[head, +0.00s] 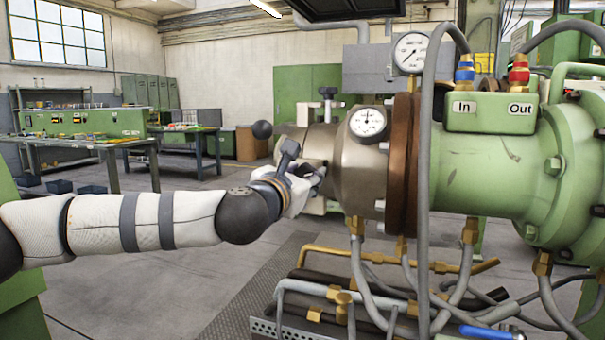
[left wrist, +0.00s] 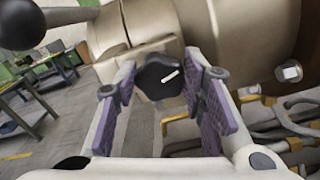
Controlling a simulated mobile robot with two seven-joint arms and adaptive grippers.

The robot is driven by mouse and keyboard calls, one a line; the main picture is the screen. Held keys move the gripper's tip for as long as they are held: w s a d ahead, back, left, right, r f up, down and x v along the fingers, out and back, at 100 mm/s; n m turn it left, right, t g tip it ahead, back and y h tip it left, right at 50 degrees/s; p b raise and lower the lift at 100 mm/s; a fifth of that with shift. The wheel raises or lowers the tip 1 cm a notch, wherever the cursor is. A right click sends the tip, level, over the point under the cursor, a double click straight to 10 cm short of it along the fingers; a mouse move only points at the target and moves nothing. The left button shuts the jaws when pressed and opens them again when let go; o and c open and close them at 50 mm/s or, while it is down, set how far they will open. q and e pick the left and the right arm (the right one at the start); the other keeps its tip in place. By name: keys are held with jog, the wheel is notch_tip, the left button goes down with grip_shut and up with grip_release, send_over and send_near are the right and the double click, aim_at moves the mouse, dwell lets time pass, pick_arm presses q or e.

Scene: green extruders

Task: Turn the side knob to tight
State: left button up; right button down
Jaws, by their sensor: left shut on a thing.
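The side knob (left wrist: 150,80) is a black lobed knob with a short white mark, on a metal block at the side of the extruder's barrel. In the left wrist view the mark slants from lower left to upper right. My left gripper (head: 313,178) reaches in from the left to the near end of the barrel (head: 352,165). Its two purple-padded fingers stand either side of the knob, and the gripper is shut on it. In the head view the gripper hides the knob. No tight label is readable in either view. My right gripper is not in view.
A black ball-ended lever (head: 262,130) sticks out just above my left gripper. A dial gauge (head: 368,123) sits on the barrel, beside a rusty flange (head: 402,165). Hoses and brass fittings crowd the space below. The floor to the left is open.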

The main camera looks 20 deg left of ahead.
pick_arm(q)
jog(key=shift+r+m+p, duration=0.35)
jog(key=shift+m+p, duration=0.25)
jog(key=shift+m, duration=0.6)
jog(key=m+p, duration=0.1)
jog(key=m, duration=0.2)
jog(key=shift+m+p, duration=0.3)
jog(key=m+p, duration=0.1)
jog(key=m, duration=0.2)
jog(key=shift+d+m, duration=0.1)
jog(key=shift+m, duration=0.2)
jog(key=m+p, duration=0.1)
jog(key=m, duration=0.2)
jog(key=shift+f+m+p, duration=0.1)
jog(key=shift+m+p, duration=0.3)
jog(key=m, duration=0.3)
jog(key=shift+f+p, duration=0.2)
jog(key=shift+p, duration=0.2)
jog(key=shift+f+m, duration=0.15)
jog(key=shift+m, duration=1.1)
jog(key=shift+f+m, duration=0.1)
jog(key=shift+m, duration=1.15)
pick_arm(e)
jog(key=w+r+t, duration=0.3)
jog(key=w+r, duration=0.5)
